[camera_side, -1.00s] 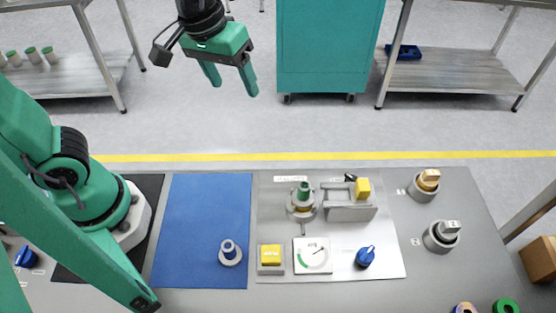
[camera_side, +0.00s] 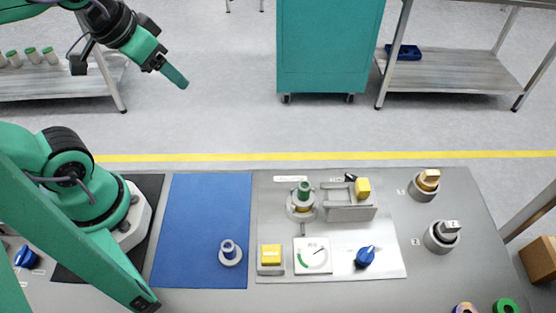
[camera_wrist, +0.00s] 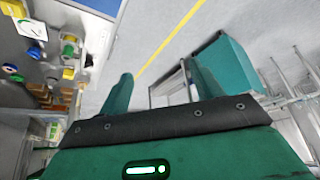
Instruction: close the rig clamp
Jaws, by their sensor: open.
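The grey metal rig plate (camera_side: 390,262) lies on the bench. On it at the upper right is a grey bracket (camera_side: 350,213), apparently the rig clamp, with a yellow block (camera_side: 362,187) and a small black part (camera_side: 350,177) at its back. I cannot tell how far the clamp stands open. Left of it, a green-topped piece (camera_side: 304,190) stands upright in a round grey holder (camera_side: 300,212). My gripper (camera_side: 177,76) is high up, left of and well away from the rig, seen nearly edge-on. In the wrist view, its fingers (camera_wrist: 158,80) are apart and empty.
The rig plate also carries a yellow button (camera_side: 270,254), a dial gauge (camera_side: 314,256) and a blue knob (camera_side: 366,256). Two knobbed posts (camera_side: 424,186) (camera_side: 441,237) stand at the right. Air above the bench is clear.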

